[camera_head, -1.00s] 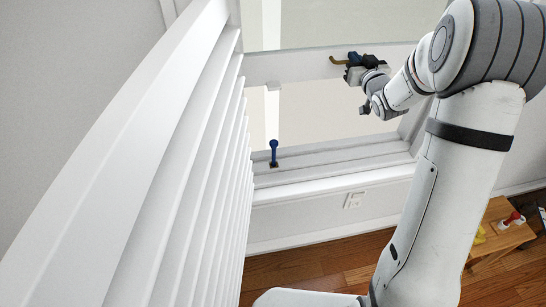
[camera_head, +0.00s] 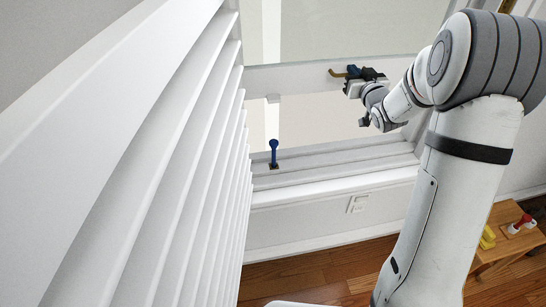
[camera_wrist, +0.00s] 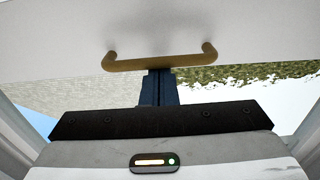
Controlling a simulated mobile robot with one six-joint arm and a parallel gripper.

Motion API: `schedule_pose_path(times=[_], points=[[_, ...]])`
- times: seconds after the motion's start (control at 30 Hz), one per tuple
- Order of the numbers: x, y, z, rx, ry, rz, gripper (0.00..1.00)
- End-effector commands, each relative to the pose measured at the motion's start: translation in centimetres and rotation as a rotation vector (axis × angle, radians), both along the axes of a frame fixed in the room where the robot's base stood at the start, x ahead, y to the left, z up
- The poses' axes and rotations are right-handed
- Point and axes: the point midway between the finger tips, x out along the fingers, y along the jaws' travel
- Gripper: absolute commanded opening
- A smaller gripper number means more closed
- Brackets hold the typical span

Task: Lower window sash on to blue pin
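The white window sash rail (camera_head: 300,79) crosses above an open gap over the sill. A brass handle (camera_head: 337,74) is on this rail; it also shows as a bar in the wrist view (camera_wrist: 185,61). The blue pin (camera_head: 273,152) stands upright on the sill, below and left of the handle, with the gap between it and the rail. My gripper (camera_head: 354,72) is at the handle. Its blue fingers (camera_wrist: 158,87) meet the middle of the bar in the wrist view. Their tips are hidden there, so whether they clasp the bar cannot be told.
A white slatted panel (camera_head: 190,170) fills the left side. The white sill (camera_head: 340,157) runs beneath the window. A wall outlet (camera_head: 357,203) is below. A small wooden table (camera_head: 497,245) with a few items is at lower right.

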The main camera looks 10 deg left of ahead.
Motion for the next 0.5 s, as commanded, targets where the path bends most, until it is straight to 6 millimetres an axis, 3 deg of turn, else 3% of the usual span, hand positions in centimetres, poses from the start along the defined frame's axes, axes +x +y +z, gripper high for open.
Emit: schedule_pose_path(times=[0.23, 0.5], points=[[0.0, 0.0, -0.4, 0.000, 0.001, 0.000, 0.00], [0.0, 0.0, -2.4, 0.000, 0.003, 0.000, 0.00]])
